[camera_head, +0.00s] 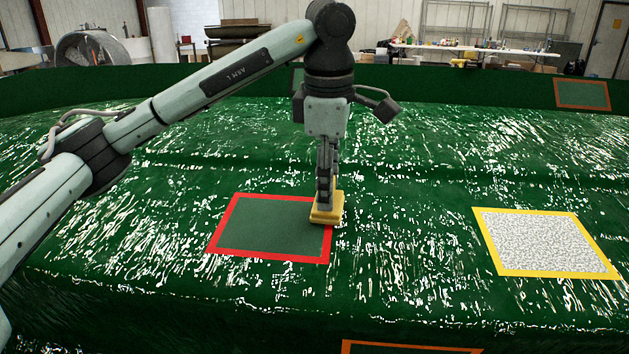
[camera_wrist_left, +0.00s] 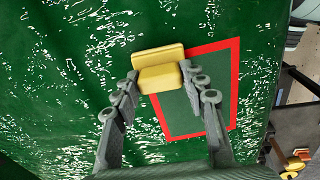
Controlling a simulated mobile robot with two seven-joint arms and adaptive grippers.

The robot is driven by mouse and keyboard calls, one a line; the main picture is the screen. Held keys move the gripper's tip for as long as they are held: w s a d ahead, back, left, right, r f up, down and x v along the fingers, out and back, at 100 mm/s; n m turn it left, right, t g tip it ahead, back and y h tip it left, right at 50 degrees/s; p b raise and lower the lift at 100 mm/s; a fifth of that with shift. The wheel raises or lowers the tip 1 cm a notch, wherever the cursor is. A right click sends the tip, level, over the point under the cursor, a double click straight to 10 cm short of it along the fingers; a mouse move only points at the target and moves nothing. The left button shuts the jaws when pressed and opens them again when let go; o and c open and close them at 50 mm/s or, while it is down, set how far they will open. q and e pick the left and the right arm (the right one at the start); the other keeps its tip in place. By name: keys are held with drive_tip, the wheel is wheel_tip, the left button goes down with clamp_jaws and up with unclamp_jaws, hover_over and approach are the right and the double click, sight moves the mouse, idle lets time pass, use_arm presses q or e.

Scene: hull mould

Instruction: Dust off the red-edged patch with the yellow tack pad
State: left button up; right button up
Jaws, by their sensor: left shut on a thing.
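The red-edged patch (camera_head: 270,230) lies on the glossy green mould surface, with a plain dull green inside. My left gripper (camera_head: 326,196) points down at the patch's right edge and is shut on the yellow tack pad (camera_head: 327,213). The pad covers part of the red border near the upper right corner; I cannot tell whether it touches the surface. In the left wrist view the pad (camera_wrist_left: 158,66) sits between the fingertips (camera_wrist_left: 160,84), over one side of the red-edged patch (camera_wrist_left: 208,100). My right gripper is not in view.
A yellow-edged patch (camera_head: 545,243) with a speckled pale inside lies to the right. An orange-edged patch (camera_head: 582,94) is at the far right, and another (camera_head: 400,348) shows at the bottom edge. A cluttered white table (camera_head: 475,50) stands behind the mould. The surface between patches is clear.

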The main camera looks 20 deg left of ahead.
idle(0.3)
use_arm(q)
drive_tip(key=shift+s+d+r, duration=0.1)
drive_tip(key=shift+s+r, duration=0.05)
drive_tip(key=shift+r, duration=1)
drive_tip(key=shift+s+d+r, duration=0.1)
drive_tip(key=shift+s+r, duration=0.1)
drive_tip(key=shift+r, duration=0.95)
drive_tip(key=shift+s+r, duration=0.15)
drive_tip(key=shift+r, duration=1)
